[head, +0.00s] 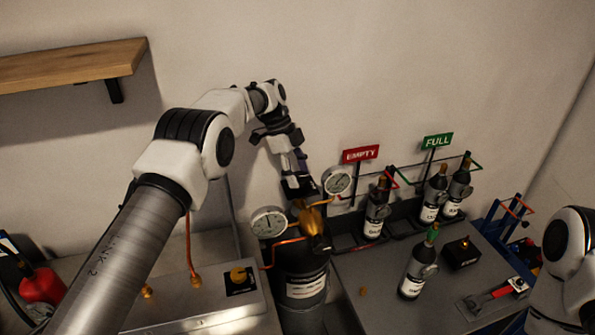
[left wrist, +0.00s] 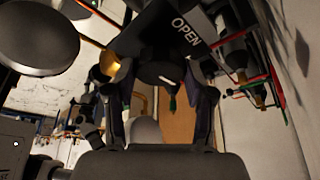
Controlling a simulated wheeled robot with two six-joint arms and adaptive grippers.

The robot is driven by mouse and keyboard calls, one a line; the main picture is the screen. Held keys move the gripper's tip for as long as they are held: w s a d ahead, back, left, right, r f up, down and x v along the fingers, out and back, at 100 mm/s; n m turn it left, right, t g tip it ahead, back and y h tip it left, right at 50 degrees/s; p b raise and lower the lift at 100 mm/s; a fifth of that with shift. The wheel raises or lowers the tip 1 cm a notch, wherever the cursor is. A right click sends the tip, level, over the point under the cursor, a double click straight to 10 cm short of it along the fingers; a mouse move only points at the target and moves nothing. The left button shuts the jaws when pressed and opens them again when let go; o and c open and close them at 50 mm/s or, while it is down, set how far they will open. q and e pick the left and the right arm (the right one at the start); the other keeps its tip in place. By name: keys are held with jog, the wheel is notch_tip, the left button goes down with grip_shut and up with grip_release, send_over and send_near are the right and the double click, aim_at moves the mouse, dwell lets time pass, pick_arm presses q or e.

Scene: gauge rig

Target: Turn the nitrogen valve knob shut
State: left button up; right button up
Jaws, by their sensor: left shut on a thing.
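My left gripper (head: 300,190) reaches down from above to the regulator on top of a dark gas cylinder (head: 303,283). In the left wrist view, the fingers of my left gripper (left wrist: 161,84) stand on both sides of a dark knob (left wrist: 162,71) with a white mark and are shut on it. A dark plate reading OPEN (left wrist: 187,32) is beside the knob. The brass regulator body (head: 309,219) shows below the gripper in the head view, where the knob is hidden. The cylinder's label is too small to read. My right gripper is not in view.
Round gauges flank the regulator, one left (head: 268,222) and one right (head: 337,180). Several small dark bottles stand right, near an EMPTY sign (head: 360,154) and a FULL sign (head: 437,141). A black box (head: 461,253) and a red-handled tool (head: 497,292) lie on the bench.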

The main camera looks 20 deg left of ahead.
pick_arm(q)
jog(key=shift+s+f, duration=0.1)
jog(key=shift+f, duration=0.1)
jog(key=o, duration=1.2)
jog(key=shift+d, duration=0.1)
jog(key=shift+c, duration=0.2)
jog(key=shift+r, duration=0.1)
jog(key=v, duration=0.7)
jog(key=shift+r, duration=0.2)
